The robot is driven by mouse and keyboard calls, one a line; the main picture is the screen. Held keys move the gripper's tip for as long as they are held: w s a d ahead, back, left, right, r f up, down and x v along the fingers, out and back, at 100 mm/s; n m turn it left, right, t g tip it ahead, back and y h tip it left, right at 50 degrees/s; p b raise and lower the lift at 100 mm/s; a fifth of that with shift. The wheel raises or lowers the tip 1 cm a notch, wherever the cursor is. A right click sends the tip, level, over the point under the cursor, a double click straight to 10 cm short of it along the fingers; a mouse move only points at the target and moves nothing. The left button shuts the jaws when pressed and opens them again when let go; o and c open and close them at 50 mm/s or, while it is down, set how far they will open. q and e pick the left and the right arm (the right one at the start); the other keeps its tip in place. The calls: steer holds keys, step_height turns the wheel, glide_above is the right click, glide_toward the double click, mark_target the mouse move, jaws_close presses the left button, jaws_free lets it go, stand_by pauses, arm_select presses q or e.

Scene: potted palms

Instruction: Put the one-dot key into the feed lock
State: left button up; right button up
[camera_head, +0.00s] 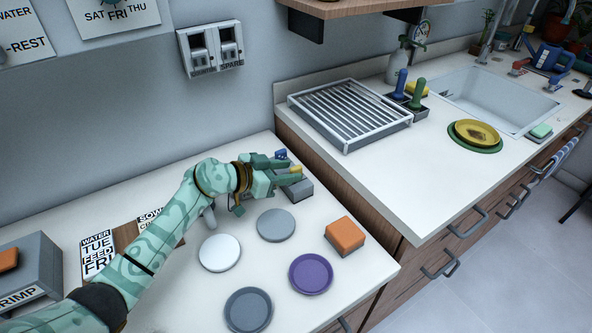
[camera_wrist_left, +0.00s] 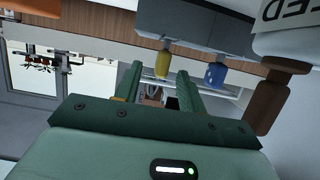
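A grey block (camera_head: 297,190) on the left counter bears a yellow key (camera_head: 296,169) and a blue key (camera_head: 281,154). In the left wrist view the same yellow key (camera_wrist_left: 163,65) and blue key (camera_wrist_left: 215,75) hang upside down from the block. I cannot read the number of dots on either. My left gripper (camera_head: 288,172) is at the block; in the left wrist view its fingers (camera_wrist_left: 158,72) are apart, with the yellow key showing between the tips and no clear contact. A white piece lettered "ED" (camera_wrist_left: 285,12) shows at upper right there; no lock is clearly identifiable. My right gripper is out of view.
Grey (camera_head: 276,225), white (camera_head: 220,252) and purple (camera_head: 311,273) discs and an orange block (camera_head: 345,235) lie on the near counter. A grey box (camera_head: 30,275) is at left. A drying rack (camera_head: 349,113) stands on the higher counter.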

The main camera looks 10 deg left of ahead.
mark_target(302, 169)
arm_select(q)
steer(key=b+x, duration=0.3)
steer(key=x, duration=0.2)
steer(key=shift+w+a+f, duration=0.1)
steer(key=shift+w+f, duration=0.05)
steer(key=shift+f, duration=0.1)
steer(key=shift+w+r, duration=0.1)
steer(key=shift+r, duration=0.2)
jaws_close()
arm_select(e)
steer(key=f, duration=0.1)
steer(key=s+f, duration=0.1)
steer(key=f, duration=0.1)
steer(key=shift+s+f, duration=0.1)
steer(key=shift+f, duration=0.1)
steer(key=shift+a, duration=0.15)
